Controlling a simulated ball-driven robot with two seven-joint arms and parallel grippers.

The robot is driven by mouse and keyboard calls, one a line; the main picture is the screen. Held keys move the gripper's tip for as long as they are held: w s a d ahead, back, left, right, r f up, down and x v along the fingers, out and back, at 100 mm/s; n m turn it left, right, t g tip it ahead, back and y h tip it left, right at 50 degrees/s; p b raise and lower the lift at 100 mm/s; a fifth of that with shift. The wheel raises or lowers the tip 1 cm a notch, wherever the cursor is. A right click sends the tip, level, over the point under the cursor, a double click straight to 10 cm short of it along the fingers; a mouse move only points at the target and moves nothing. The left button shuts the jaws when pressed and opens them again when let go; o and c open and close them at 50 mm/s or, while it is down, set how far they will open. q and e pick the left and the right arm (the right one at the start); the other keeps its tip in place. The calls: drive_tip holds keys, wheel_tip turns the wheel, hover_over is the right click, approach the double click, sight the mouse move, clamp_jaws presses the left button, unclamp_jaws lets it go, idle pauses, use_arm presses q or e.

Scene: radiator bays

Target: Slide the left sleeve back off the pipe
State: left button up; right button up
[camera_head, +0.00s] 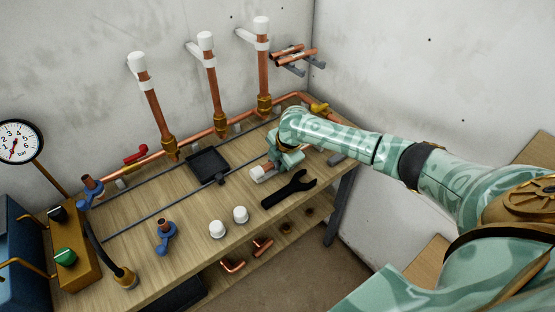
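Three upright copper pipes rise from brass fittings along the back of the bench. The left pipe (154,110) has a white sleeve-like piece (137,63) around its top, beside a white wall clip. The middle pipe (212,88) and right pipe (264,76) have similar white tops (205,40). My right gripper (272,168) is low over the bench, right of the black tray, pointing down-left. A small white cylinder (260,175) lies at its fingertips; I cannot tell whether it is gripped. The fingers are partly hidden by the wrist. My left gripper is out of view.
On the bench are a black tray (208,165), two white caps (217,229), a black wrench (288,189) and a blue-handled valve (165,237). A gauge (17,142) stands at left. Short copper pipes (294,56) sit on a wall rack. Copper elbows lie on the lower shelf.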

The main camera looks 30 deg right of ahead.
drive_tip(key=shift+a, duration=0.15)
drive_tip(key=shift+s+a+p, duration=0.1)
drive_tip(key=shift+a+p, duration=0.65)
drive_tip(key=shift+a, duration=0.45)
drive_tip(key=o, duration=0.9)
drive_tip(key=p+v, duration=0.7)
drive_tip(key=p, duration=0.1)
drive_tip(key=shift+p, duration=0.35)
drive_tip(key=shift+f, duration=0.1)
